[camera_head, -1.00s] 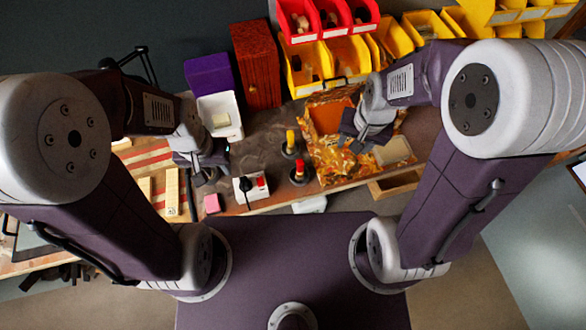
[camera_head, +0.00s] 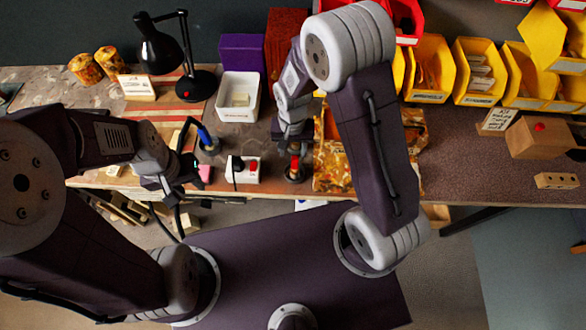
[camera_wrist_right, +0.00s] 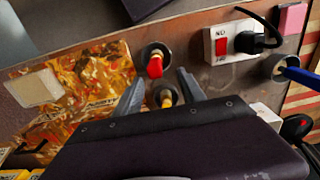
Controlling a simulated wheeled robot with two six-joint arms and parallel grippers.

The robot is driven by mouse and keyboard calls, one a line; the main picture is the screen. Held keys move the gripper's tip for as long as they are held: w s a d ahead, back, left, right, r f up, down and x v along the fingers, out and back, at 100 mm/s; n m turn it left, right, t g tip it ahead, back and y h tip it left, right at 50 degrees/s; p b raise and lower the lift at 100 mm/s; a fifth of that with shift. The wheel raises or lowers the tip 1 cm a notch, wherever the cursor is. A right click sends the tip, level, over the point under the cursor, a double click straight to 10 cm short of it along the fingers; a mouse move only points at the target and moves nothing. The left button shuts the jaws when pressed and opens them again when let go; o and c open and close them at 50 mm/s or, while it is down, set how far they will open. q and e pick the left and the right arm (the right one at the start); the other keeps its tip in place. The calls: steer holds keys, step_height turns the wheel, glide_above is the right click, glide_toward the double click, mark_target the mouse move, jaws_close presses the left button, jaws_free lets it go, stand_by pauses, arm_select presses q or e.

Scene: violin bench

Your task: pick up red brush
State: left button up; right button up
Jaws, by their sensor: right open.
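The red brush (camera_head: 294,169) stands in a dark round holder near the bench's front edge. In the right wrist view the red brush (camera_wrist_right: 155,65) shows just beyond and between my open right fingertips (camera_wrist_right: 158,77), with no visible contact. A yellow-tipped brush (camera_wrist_right: 167,98) stands in a holder beside it, between the fingers in the picture. In the head view my right gripper (camera_head: 292,132) is just behind the red brush and hides the yellow one. My left gripper (camera_head: 172,190) is low at the bench's front edge, apart from the red brush; its jaw opening is unclear.
A blue brush (camera_head: 206,137) stands in its holder to the left. A white switch box (camera_head: 245,171) with a black plug and a pink block (camera_head: 205,173) are close by. A white bin (camera_head: 237,112) stands behind.

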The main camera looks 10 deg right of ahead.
mark_target(294, 156)
steer(key=f, duration=0.3)
steer(key=shift+s+d, duration=0.15)
steer(key=shift+d, duration=0.05)
steer(key=f, duration=0.4)
steer(key=shift+s+f+p, duration=0.2)
steer(key=shift+s+p, duration=0.15)
steer(key=shift+w+d+f, duration=0.1)
steer(key=shift+f, duration=0.35)
jaws_close()
